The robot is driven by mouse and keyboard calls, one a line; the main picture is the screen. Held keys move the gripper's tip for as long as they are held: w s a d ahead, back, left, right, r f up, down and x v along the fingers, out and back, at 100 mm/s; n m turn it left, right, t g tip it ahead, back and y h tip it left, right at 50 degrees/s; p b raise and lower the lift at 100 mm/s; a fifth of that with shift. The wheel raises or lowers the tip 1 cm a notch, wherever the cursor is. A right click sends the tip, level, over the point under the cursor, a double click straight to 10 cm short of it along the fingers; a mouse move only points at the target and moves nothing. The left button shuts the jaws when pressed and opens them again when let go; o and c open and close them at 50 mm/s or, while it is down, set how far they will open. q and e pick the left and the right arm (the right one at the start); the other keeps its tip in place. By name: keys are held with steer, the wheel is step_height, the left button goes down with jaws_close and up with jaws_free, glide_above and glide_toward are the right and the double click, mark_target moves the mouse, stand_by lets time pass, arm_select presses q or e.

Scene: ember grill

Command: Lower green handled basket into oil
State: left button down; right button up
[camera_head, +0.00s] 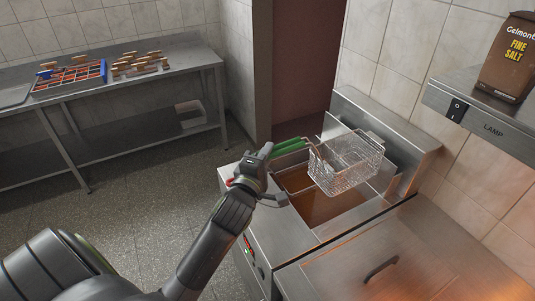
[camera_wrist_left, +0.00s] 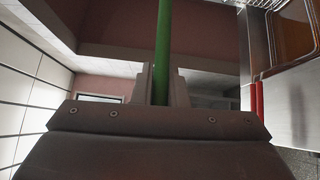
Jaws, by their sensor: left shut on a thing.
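The wire mesh basket (camera_head: 345,163) hangs above the fryer in the head view and looks roughly level. Its green handle (camera_head: 289,147) reaches left to my left gripper (camera_head: 270,154). That gripper is shut on the handle. In the left wrist view the green handle (camera_wrist_left: 163,50) stands between the two fingers (camera_wrist_left: 161,85). Brown oil (camera_head: 322,208) fills the fryer well below the basket, and part of it also shows in the left wrist view (camera_wrist_left: 295,32). The basket hides part of the well. My right gripper is not in view.
The fryer's steel backsplash (camera_head: 400,130) rises behind the basket. A closed steel lid with a dark handle (camera_head: 381,268) lies at front right. A lamp shelf (camera_head: 485,115) with a salt bag (camera_head: 507,55) juts from the right wall. A steel table (camera_head: 140,80) stands far left.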

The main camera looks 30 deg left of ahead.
arm_select(q)
steer(key=shift+s+a+r, duration=0.1)
steer(key=shift+s+a, duration=0.3)
steer(key=shift+s, duration=0.3)
steer(key=shift+s+a+f, duration=0.1)
steer(key=shift+s+a, duration=0.3)
steer(key=shift+s, duration=0.3)
steer(key=shift+s+a+r, duration=0.1)
steer(key=shift+s+a, duration=0.3)
steer(key=shift+s, duration=0.3)
steer(key=f+b, duration=0.5)
steer(key=f, duration=0.2)
steer(key=w+f+b, duration=0.1)
steer(key=f+b, duration=0.4)
steer(key=f, duration=0.2)
steer(key=d+f+b, duration=0.1)
steer(key=f+b, duration=0.4)
steer(key=f, duration=0.2)
steer(key=shift+w, duration=0.4)
steer(key=shift+f+b, duration=0.2)
steer(key=shift+b, duration=0.25)
steer(key=shift+f+b, duration=0.75)
steer(key=shift+b, duration=0.1)
steer(key=c, duration=1.4)
jaws_free()
steer(key=shift+o, duration=0.2)
